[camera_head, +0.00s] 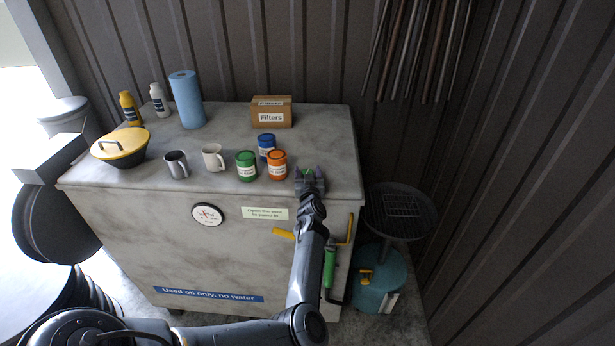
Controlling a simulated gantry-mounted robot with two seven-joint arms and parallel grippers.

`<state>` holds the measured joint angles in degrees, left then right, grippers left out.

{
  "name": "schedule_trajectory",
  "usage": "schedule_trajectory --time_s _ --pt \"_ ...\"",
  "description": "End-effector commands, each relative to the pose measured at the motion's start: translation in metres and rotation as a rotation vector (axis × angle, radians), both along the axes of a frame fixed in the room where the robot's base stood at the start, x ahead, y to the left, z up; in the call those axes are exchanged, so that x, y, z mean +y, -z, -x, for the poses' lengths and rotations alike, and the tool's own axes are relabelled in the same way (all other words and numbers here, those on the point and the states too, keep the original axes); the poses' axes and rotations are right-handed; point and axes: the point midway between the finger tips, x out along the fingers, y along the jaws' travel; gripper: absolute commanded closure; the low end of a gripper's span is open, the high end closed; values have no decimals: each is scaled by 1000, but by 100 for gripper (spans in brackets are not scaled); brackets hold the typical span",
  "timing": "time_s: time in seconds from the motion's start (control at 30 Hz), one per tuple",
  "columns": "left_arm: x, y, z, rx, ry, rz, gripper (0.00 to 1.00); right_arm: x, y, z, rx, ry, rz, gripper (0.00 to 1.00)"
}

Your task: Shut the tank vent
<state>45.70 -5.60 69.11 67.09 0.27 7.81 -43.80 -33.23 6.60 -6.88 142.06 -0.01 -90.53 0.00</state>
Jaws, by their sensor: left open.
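The tank (170,240) is a grey, marbled box with a flat top and a blue "Used oil only, no water" label. A pale sign (265,213) on its front has small, blurred text that seems to mention a vent. Just below the sign, a yellow lever (284,233) points sideways, nearly level; its right end is close to my forearm. I cannot tell for sure that it is the vent's handle. My left gripper (309,173) is open over the tank top's front right edge, above and right of the lever, apart from it. A small green patch shows between its fingers. My right gripper is out of view.
Orange (277,165), green (246,166) and blue (266,147) cans stand left of the gripper. Mugs, a yellow-lidded pan (120,147) and a Filters box (271,112) are also on top. A green-handled pump (329,268) and teal canister (378,280) are at right.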

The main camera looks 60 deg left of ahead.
Motion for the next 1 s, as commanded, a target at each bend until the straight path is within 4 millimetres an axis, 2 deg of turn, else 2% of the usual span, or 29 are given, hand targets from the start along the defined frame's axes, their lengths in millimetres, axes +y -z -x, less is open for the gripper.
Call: schedule_trajectory --time_s 0.27,0.6,1.0 --pt "1 0 0 0 0 0 36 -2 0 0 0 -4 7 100" --pt "1 -1 0 -1 0 0 86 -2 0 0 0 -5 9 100" --pt "2 -3 1 1 58 -5 88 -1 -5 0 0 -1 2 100"
